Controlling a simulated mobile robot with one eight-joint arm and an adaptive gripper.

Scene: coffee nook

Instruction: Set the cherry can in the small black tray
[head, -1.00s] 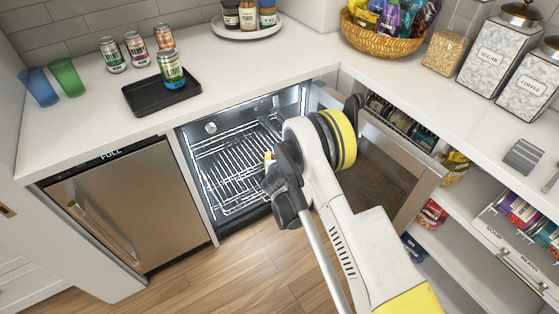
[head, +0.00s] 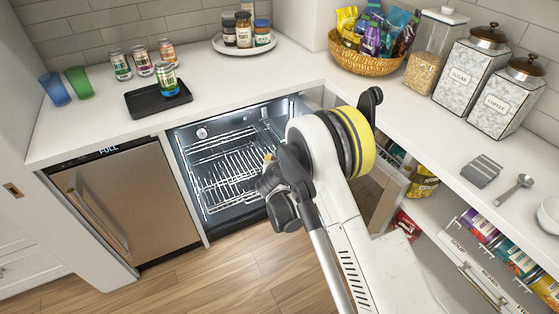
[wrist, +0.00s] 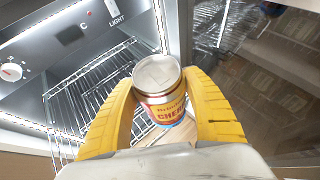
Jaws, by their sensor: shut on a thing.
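The cherry can (wrist: 162,92), with a silver top and a yellow, red and blue label reading "CHER", is between the yellow fingers of my gripper (wrist: 165,110) in the wrist view. My gripper is shut on it, beside the open lit fridge. In the head view my arm hides the can and most of the gripper. The small black tray (head: 141,104) lies on the left counter.
Several upright cans, among them one (head: 121,65), stand behind the tray. Blue and green cups (head: 78,83) are to its left. The fridge (head: 225,170) below the counter is open, with wire racks inside. A round plate of jars (head: 244,44) and a snack basket (head: 368,62) stand farther right.

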